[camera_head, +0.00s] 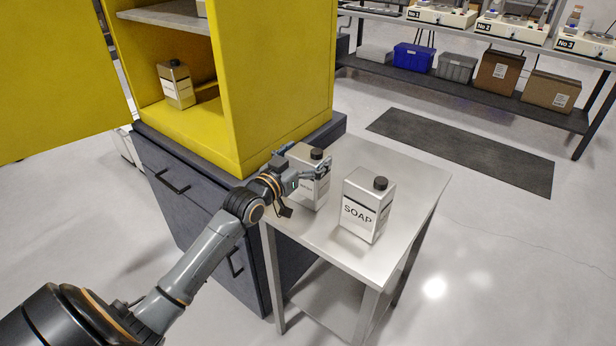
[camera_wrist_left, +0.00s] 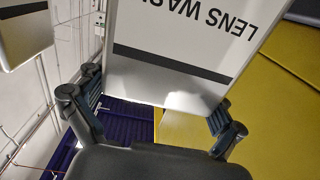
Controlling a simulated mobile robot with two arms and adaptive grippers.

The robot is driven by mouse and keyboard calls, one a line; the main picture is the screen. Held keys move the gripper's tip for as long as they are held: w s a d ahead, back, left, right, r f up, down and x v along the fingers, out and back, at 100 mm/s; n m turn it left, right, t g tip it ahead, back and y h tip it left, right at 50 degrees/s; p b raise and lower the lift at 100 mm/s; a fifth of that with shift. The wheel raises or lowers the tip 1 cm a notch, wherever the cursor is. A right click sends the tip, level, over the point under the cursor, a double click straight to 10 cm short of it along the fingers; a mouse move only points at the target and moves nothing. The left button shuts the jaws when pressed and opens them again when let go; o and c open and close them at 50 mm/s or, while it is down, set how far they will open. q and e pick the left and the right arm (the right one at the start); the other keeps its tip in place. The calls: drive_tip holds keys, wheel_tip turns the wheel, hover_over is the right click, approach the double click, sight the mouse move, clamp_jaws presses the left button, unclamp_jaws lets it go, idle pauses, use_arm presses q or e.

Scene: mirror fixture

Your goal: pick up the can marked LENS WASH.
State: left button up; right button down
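A metal can with a white label (camera_head: 312,190) and dark cap stands upright on the small metal table, partly hidden behind my left gripper (camera_head: 303,176). In the left wrist view its label reads LENS WASH (camera_wrist_left: 185,45), upside down in the picture. My right gripper is not in view.
The metal table (camera_head: 415,190) has bare surface right of the cans. A yellow cabinet (camera_head: 285,80) stands open behind, holding another can (camera_head: 176,84) with an unreadable label. A dark mat (camera_head: 465,150) lies on the floor. A bench (camera_head: 430,78) with boxes stands at the back right.

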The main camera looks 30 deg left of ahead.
use_arm(q)
drive_tip(key=c, duration=0.7)
drive_tip(key=shift+r, duration=0.15)
drive_tip(key=shift+c, duration=0.5)
drive_tip(key=shift+r, duration=0.1)
